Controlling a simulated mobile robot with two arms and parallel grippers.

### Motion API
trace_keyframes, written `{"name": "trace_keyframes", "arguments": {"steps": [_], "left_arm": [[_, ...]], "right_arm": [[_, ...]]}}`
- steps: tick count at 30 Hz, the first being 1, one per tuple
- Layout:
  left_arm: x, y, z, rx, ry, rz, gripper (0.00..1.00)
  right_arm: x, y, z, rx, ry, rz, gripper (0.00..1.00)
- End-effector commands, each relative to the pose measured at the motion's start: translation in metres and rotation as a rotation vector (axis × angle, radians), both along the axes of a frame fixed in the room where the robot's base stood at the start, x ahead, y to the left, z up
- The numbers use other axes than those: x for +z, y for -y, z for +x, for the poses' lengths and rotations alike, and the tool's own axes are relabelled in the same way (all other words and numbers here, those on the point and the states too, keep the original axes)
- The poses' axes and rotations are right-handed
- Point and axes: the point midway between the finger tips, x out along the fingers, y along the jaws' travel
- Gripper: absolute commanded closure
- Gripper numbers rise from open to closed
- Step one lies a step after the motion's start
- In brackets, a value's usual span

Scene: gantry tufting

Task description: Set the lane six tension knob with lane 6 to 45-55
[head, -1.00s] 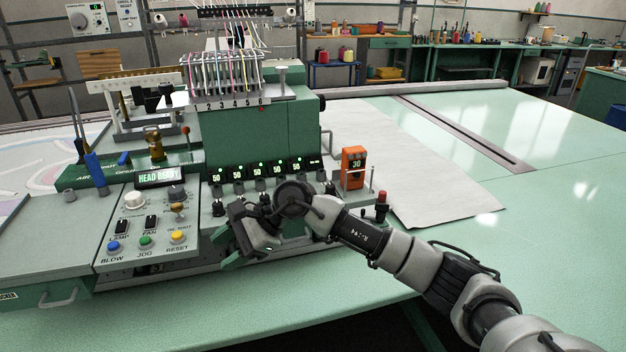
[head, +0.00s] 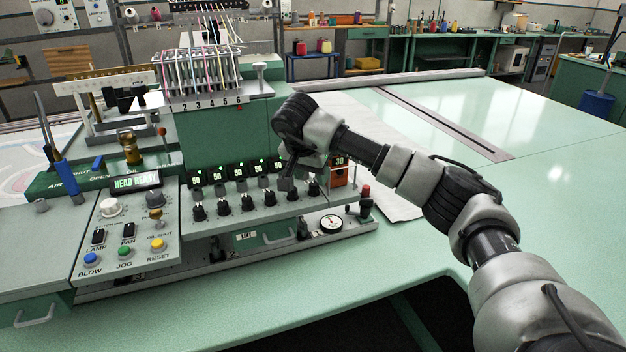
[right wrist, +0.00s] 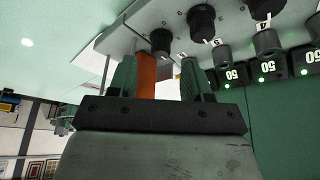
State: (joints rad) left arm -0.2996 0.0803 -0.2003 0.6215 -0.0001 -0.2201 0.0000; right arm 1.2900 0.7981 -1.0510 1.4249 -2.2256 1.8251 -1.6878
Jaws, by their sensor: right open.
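The tension knobs are a row of black knobs on the grey machine panel. The lane six tension knob (head: 313,188) is the rightmost in the head view; in the right wrist view the nearest black knob (right wrist: 160,40) appears to be it. My right gripper (head: 288,184) points down over the right end of the row. In the right wrist view its two fingers (right wrist: 158,66) are apart and hold nothing, with the knob beyond the gap. Several green displays (head: 240,171) read 50. The lane six display is hidden behind my gripper. My left gripper is out of view.
A red-topped post (head: 365,190) and a round dial (head: 332,223) are near the panel's right end. The control box (head: 130,225) is on the left. Open table lies right.

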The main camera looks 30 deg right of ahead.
Motion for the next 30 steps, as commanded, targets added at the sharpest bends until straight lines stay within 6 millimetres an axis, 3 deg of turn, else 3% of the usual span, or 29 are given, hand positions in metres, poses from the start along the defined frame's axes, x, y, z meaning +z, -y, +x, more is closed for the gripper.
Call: {"name": "trace_keyframes", "arguments": {"steps": [7, 18, 27, 30], "left_arm": [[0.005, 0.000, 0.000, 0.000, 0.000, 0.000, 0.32], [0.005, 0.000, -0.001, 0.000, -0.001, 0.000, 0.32], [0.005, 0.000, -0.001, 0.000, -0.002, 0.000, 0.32], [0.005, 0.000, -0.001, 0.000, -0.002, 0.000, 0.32]], "right_arm": [[-0.029, 0.010, 0.006, 0.000, 0.000, 0.001, 0.51], [-0.034, 0.012, 0.007, 0.001, 0.002, 0.001, 0.51], [-0.034, 0.012, 0.007, 0.001, 0.001, 0.002, 0.97], [-0.034, 0.012, 0.007, 0.000, 0.001, 0.002, 1.00]]}}
